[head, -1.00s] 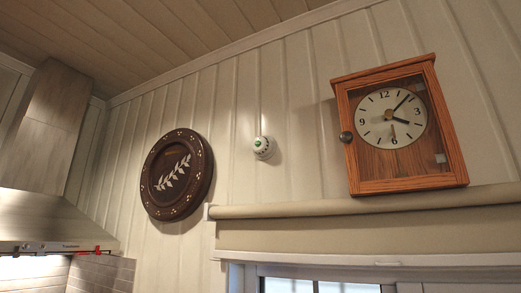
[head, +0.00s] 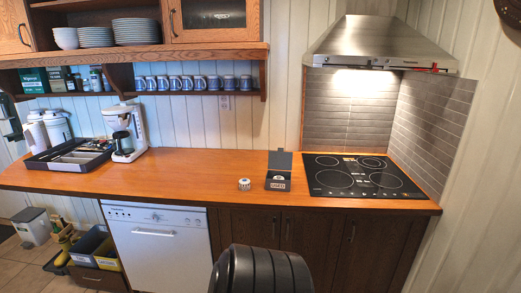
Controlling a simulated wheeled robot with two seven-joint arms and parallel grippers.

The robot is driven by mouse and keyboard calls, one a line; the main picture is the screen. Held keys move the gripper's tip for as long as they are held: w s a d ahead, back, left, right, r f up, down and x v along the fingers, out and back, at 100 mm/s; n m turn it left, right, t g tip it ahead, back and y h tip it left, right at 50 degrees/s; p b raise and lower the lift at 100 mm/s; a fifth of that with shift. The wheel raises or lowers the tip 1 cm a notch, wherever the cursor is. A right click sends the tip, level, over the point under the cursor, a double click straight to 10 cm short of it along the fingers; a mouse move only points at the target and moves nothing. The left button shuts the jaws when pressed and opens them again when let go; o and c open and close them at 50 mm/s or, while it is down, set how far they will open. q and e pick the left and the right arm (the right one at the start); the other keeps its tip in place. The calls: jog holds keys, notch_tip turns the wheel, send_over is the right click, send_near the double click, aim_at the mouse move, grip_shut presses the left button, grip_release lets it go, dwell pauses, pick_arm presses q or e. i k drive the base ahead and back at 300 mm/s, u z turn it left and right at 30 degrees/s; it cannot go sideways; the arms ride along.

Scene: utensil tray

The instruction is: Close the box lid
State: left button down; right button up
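A small dark box (head: 278,185) stands on the wooden counter just left of the black cooktop. Its lid (head: 280,160) is open and stands up at the back of the box. A light-coloured item shows inside, and the front carries a pale label that seems to read "USED". A small round whitish item (head: 244,184) sits on the counter to the left of the box, apart from it. Neither of my grippers is in view. A black rounded part at the bottom centre looks like one of my arm links, with no fingers showing.
A utensil tray (head: 40,160) lies at the left. The cooktop (head: 330,190) is close on the box's right.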

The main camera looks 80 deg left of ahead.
aim_at(280, 160)
jog(key=u, duration=3.65)
jog(key=k, duration=0.4)
jog(key=z, duration=0.35)
